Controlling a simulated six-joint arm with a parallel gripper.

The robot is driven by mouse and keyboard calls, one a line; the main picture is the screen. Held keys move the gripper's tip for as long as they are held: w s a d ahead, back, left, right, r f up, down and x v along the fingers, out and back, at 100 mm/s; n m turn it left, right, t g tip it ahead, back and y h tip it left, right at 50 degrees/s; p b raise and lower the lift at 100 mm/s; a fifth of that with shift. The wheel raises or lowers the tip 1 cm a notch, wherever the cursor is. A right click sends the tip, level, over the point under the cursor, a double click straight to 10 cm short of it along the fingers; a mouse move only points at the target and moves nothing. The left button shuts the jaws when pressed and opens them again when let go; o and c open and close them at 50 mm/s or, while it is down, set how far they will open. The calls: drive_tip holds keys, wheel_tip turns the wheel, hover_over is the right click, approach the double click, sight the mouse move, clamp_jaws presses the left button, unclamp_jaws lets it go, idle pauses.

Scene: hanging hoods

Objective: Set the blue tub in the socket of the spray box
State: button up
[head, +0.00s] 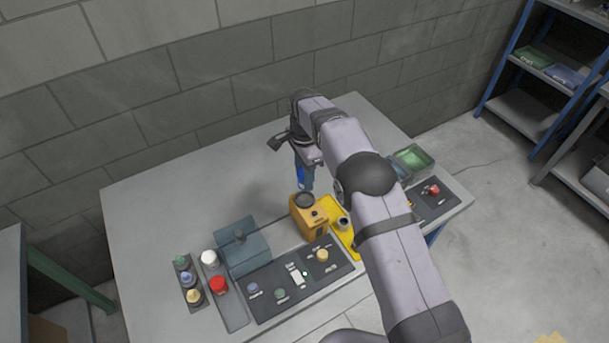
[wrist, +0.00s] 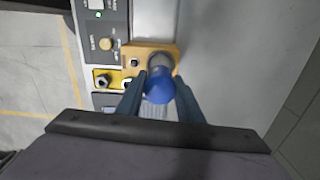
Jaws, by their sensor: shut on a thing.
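My gripper (wrist: 160,88) is shut on the blue tub (wrist: 158,92), with one finger on each side of it. In the head view the blue tub (head: 300,173) hangs below my gripper, partly hidden by the fingers. The spray box seems to be the orange box (head: 309,222), which has a dark round socket (head: 305,199) on top. The tub is above and slightly behind this socket, apart from it in the head view. In the wrist view the tub overlaps the orange box (wrist: 133,52) and hides much of the socket.
A blue-grey box (head: 243,250) stands left of the orange box. A dark panel with knobs (head: 300,281) lies in front, and a yellow stand (head: 335,208) with a metal cup stands to the right. Small jars stand at left front. The table's back left (head: 160,195) is clear.

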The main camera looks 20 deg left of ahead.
drive_tip(key=shift+f+b, duration=1.7)
drive_tip(key=shift+f, duration=1.1)
drive_tip(key=shift+f+b, duration=0.45)
drive_tip(key=shift+f, duration=0.35)
drive_tip(key=o, duration=1.2)
drive_tip(key=shift+c, duration=0.2)
drive_tip(key=shift+o, duration=0.7)
drive_tip(key=o, duration=0.4)
drive_tip(key=shift+c, duration=0.2)
drive_tip(key=shift+r, duration=0.15)
drive_tip(key=shift+r+p, duration=2.3)
drive_tip(key=shift+r, duration=1.1)
